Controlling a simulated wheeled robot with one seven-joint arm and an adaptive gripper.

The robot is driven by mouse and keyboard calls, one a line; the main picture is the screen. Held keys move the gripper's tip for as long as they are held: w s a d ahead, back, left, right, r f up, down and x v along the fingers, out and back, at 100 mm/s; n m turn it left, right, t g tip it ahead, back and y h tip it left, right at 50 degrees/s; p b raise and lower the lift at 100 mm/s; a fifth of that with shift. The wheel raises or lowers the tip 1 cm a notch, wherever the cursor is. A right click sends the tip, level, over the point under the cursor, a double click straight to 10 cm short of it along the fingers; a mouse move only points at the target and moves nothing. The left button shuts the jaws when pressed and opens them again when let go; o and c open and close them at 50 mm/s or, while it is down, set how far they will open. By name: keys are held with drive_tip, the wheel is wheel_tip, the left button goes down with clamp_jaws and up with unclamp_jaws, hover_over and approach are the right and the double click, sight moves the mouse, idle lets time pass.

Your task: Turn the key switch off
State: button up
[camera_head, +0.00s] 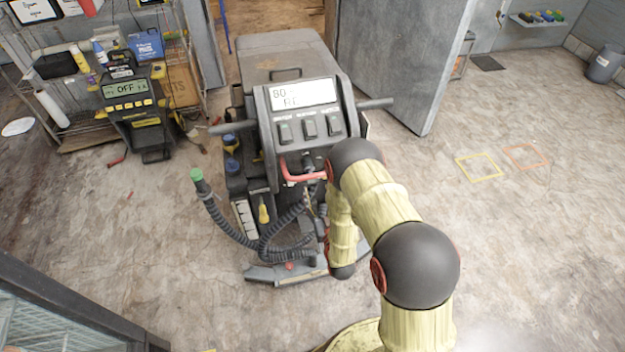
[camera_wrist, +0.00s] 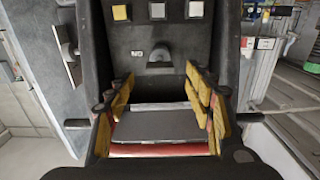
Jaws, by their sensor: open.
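The key switch (camera_wrist: 160,60) appears in the wrist view as a dark, rounded knob on the black front of a floor machine, below a row of three buttons. A small pale label sits at its left. In the head view, a dark knob (camera_head: 307,161) shows under the panel, just above a red bar; I cannot tell its turned position. My gripper (camera_wrist: 159,82) is open, its yellow-padded fingers apart at both sides of the wrist view. The knob lies beyond the fingertips, between them in the picture, and nothing is held. In the head view my arm hides the gripper.
The machine's display (camera_head: 302,92) and rocker switches (camera_head: 310,126) sit above the knob, with side handles. A red bar (camera_wrist: 160,149) and grey plate (camera_wrist: 155,124) lie between my fingers in the wrist view. A coiled hose (camera_head: 235,232) hangs at left.

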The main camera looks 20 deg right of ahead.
sight(314, 183)
drive_tip(key=w+b, duration=0.1)
drive_tip(key=w, duration=0.5)
drive_tip(key=shift+w, duration=0.35)
drive_tip(key=shift+c, duration=0.8)
drive_tip(key=c, duration=1)
